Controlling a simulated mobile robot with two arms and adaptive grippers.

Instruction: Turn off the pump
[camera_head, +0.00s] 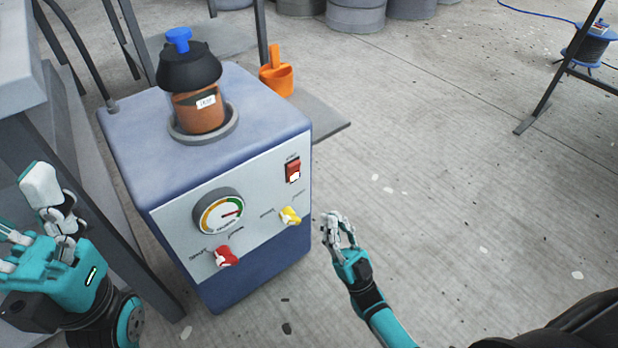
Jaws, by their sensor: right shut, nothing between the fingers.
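The pump (140,190) is a blue box with a grey front panel, standing left of the middle. Its front carries a red rocker switch (292,170), a round gauge (219,212), a red knob (227,257) and a yellow knob (290,215). The gauge needle points to the right, towards the green-red side. A jar with a black lid and blue cap (190,85) sits on top. My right gripper (337,222) is shut and empty, just right of the pump's front, apart from the switch. My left gripper (40,225) is at the lower left, with its fingers spread.
A grey table (20,60) stands at the left, close to my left arm. An orange scoop-like holder (275,75) is behind the pump. Grey drums (355,14) and a cable reel (588,48) stand farther back.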

